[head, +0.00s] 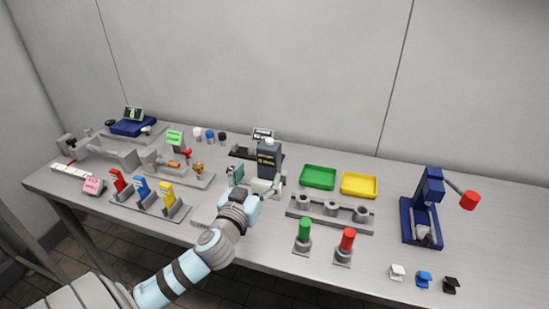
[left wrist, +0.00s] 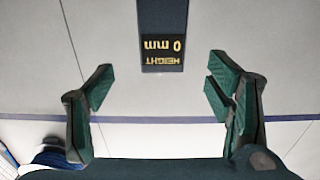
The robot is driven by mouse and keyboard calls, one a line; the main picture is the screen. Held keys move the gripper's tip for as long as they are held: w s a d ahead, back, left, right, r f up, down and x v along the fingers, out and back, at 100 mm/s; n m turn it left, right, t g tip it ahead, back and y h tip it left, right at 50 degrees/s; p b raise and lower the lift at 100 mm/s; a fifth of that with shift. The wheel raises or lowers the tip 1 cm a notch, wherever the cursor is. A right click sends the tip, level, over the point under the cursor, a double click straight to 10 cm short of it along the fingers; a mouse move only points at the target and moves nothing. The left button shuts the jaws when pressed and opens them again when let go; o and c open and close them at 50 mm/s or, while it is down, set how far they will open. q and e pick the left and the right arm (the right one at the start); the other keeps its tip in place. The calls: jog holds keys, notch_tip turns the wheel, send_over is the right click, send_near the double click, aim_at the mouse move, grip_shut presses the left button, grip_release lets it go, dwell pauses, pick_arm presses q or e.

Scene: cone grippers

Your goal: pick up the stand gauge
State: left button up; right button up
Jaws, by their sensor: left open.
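The stand gauge (head: 268,160) is a dark upright block with a pale top and yellow lettering on its front. It stands toward the back middle of the table in the head view. In the left wrist view the gauge (left wrist: 163,20) is at top centre, with an upside-down "HEIGHT 0 mm" label. My left gripper (head: 257,178) is open just in front of the gauge and hides its lower part. In the left wrist view the green fingers of my left gripper (left wrist: 160,85) are wide apart with nothing between them. My right gripper is not in view.
A green tray (head: 318,177) and a yellow tray (head: 359,184) lie right of the gauge. A grey block with sockets (head: 333,214) lies in front of them. A dark blue press (head: 422,212) stands at the right. Fixtures with coloured clips (head: 146,193) fill the left side.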

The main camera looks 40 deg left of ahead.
aim_at(266, 157)
pick_arm(q)
jog(key=x, duration=0.3)
jog(key=shift+w+a+r, duration=0.2)
jog(key=shift+r, duration=0.05)
jog(key=x, duration=0.6)
jog(key=shift+w+a, duration=0.15)
jog(key=shift+w, duration=0.2)
jog(key=c, duration=1.6)
jog(key=shift+o, duration=0.2)
jog(key=shift+r+p, duration=0.15)
jog(key=shift+p, duration=0.15)
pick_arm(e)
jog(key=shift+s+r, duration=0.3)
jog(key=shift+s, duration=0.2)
